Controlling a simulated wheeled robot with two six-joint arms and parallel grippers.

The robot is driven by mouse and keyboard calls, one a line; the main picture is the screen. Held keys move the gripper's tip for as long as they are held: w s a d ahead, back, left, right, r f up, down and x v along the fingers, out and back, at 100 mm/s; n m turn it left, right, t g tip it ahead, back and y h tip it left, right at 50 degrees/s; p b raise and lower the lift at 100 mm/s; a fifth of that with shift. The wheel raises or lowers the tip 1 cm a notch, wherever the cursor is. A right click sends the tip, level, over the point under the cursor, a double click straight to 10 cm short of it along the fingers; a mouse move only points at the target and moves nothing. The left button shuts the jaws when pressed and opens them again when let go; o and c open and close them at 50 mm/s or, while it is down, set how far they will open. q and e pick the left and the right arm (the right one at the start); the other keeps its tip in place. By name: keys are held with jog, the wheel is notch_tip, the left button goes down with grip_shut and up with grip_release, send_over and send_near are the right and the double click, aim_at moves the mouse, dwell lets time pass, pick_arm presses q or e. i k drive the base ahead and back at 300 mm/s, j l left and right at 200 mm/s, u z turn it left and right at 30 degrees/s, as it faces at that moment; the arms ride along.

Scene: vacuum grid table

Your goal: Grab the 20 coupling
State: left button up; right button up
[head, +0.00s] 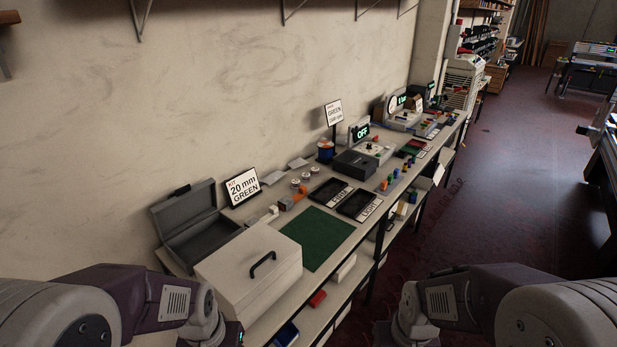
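A sign (243,187) on the bench reads "KIT 20 mm GREEN". I cannot tell which piece is the 20 coupling. Small round pale parts (295,183) and an orange part (299,193) sit behind the green mat (318,238). Several small coloured pieces (384,185) stand further right along the bench; they are too small to tell apart. Both my arms show at the bottom left and bottom right, in front of the bench. Neither gripper shows in this view.
An open grey case (187,213) and a closed pale box (249,268) with a black handle fill the near left end. Two black trays (359,205) lie beside the mat. A device (362,133) reads "OFF". Open floor (500,190) lies right of the bench.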

aim_at(306, 176)
jog(key=i+l+u, duration=0.25)
jog(key=i+l, duration=0.15)
jog(key=l, duration=0.25)
jog(key=i+l+u, duration=0.15)
jog(key=l, duration=0.2)
jog(key=i+l+u, duration=0.1)
jog(key=l, duration=0.25)
jog(key=i+l+u, duration=0.15)
jog(key=l, duration=0.25)
jog(key=i+l+u, duration=0.1)
jog(key=l, duration=0.25)
jog(key=i+l+u, duration=0.15)
jog(key=l, duration=0.3)
jog(key=i+l+u, duration=0.4)
jog(key=i+l, duration=0.4)
jog(key=l, duration=0.1)
